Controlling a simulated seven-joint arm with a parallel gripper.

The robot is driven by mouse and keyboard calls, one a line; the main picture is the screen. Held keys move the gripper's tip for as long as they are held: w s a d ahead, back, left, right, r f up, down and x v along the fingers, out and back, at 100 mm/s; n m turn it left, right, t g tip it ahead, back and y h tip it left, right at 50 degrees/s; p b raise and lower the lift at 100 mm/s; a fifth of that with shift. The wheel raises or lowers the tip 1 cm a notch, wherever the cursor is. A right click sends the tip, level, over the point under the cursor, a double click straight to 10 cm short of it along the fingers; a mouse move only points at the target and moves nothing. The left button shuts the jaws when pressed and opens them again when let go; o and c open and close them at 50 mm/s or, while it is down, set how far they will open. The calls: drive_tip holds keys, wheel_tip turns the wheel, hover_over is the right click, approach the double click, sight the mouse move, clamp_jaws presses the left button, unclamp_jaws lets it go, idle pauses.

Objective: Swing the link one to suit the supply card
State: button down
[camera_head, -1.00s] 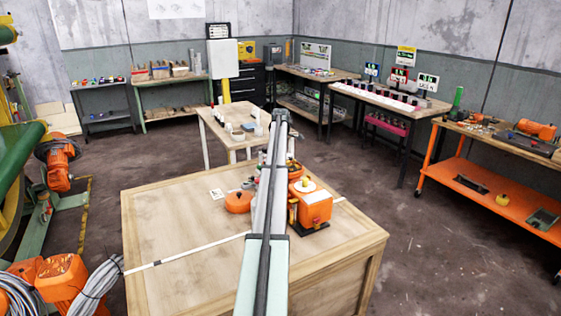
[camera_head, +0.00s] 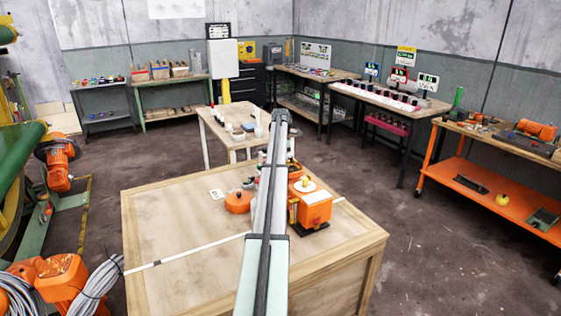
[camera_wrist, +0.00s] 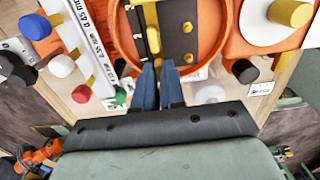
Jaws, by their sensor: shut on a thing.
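In the wrist view, an orange ring-shaped housing (camera_wrist: 112,40) lies under my gripper. My gripper (camera_wrist: 157,66) has blue fingers close together at the ring's lower edge, shut on what looks like the near end of the link; the fingers hide the grip itself. A small white card (camera_wrist: 262,88) with dark print shows right of the fingers, too small to read.
An orange unit (camera_head: 316,208) with a white disc and yellow knob stands right of my arm on the wooden bench (camera_head: 180,290). A round orange part (camera_head: 238,201) lies left of it. In the wrist view, coloured knobs (camera_wrist: 34,27) flank the ring. The bench's left half is mostly clear.

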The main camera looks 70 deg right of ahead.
idle(0.3)
drive_tip(key=c, duration=1.5)
unclamp_jaws()
wheel_tip(320, 180, up, 14)
drive_tip(key=shift+f, duration=0.1)
